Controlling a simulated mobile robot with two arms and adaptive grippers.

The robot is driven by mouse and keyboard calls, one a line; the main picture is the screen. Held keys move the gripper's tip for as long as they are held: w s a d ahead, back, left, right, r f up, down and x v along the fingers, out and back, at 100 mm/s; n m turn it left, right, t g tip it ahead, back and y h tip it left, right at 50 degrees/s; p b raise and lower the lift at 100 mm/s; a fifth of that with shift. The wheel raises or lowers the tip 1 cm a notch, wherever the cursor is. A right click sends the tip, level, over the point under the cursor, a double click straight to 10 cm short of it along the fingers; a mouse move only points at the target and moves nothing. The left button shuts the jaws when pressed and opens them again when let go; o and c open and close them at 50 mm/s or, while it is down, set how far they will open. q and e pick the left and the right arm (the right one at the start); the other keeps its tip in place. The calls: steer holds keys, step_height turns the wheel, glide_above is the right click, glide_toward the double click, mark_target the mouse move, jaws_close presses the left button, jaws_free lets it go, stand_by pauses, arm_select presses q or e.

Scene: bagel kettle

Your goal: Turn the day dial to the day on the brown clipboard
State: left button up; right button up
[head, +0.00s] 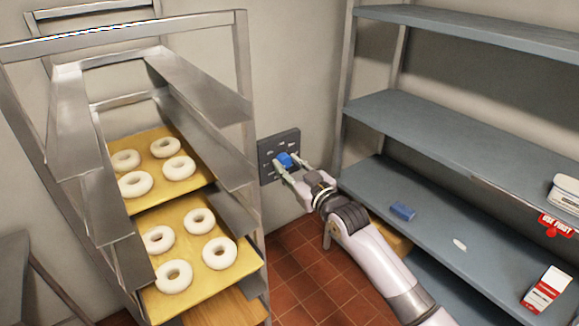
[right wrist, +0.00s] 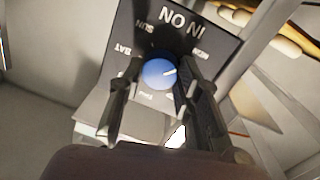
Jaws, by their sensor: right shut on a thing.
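The blue day dial (head: 284,159) sits on a dark square panel (head: 266,147) on the back wall. My right gripper (head: 291,167) reaches the panel and is shut on the dial, one finger on each side. In the right wrist view the dial (right wrist: 158,73) shows between the fingers, with a white mark pointing right and slightly up. The panel's lettering is upside down there; SUN, SAT and what looks like MON can be made out, while the fingers hide other labels. I see no brown clipboard. My left gripper is not in view.
A metal rack (head: 240,70) with trays of white dough rings stands left of the panel. Grey shelves (head: 450,145) on the right hold a blue block (head: 402,211), a red-and-white box (head: 545,289) and a red USE FIRST tag (head: 556,224). Red floor tiles show between.

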steer(key=shift+m, duration=0.4)
steer(key=m+p, duration=0.1)
steer(key=m, duration=0.2)
steer(key=shift+m, duration=0.3)
steer(key=shift+m+g, duration=0.3)
steer(key=shift+m, duration=1.7)
steer(key=shift+p, duration=0.3)
steer(key=o, duration=1.2)
steer(key=shift+c, duration=0.2)
steer(key=v, duration=1.2)
